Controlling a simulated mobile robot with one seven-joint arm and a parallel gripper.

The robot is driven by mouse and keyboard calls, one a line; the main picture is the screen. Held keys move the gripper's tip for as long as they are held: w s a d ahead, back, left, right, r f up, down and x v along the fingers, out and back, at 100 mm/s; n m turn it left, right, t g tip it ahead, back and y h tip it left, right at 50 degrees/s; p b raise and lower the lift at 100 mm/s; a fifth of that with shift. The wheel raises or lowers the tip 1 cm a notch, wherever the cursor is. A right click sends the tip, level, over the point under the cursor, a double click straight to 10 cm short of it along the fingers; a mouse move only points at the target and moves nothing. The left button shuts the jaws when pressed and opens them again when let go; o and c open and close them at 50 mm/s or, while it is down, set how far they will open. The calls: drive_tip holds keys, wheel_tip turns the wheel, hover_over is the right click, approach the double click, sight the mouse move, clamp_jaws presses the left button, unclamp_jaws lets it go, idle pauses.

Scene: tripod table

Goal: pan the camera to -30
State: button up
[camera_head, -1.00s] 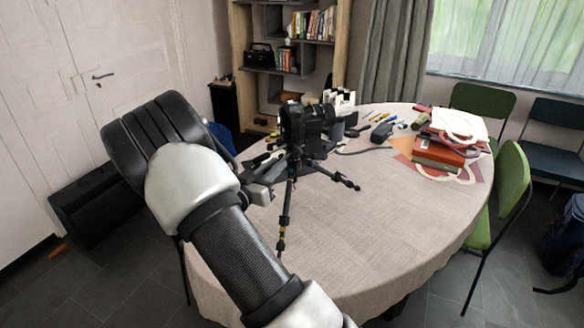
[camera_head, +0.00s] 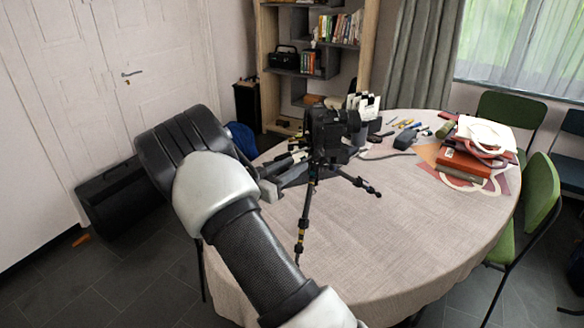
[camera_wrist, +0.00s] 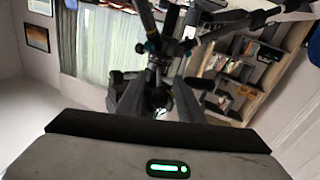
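A black camera (camera_head: 332,130) stands on a dark tripod (camera_head: 304,215) on the left part of the round table. Its lens side points to the right. My gripper (camera_head: 272,188) is just left of the tripod, below the camera, at table height or a little above. In the wrist view, dark tripod parts (camera_wrist: 160,48) fill the upper middle, and my gripper (camera_wrist: 158,88) reaches toward them. Its two grey fingers lie on either side of a thin dark part. Whether they press on it is too dark to tell. The fingertips are partly hidden in the head view.
The table (camera_head: 400,230) has a bare front and middle. Pens and small tools lie at its back, near a dark box (camera_head: 405,139). A red book stack (camera_head: 465,163) is at the right. A green chair (camera_head: 540,195) and a shelf (camera_head: 312,60) stand around it.

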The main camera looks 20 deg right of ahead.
drive_tip(key=p+v, duration=0.1)
drive_tip(key=v, duration=1.6)
drive_tip(key=shift+s, duration=0.2)
drive_tip(key=shift+a, duration=0.1)
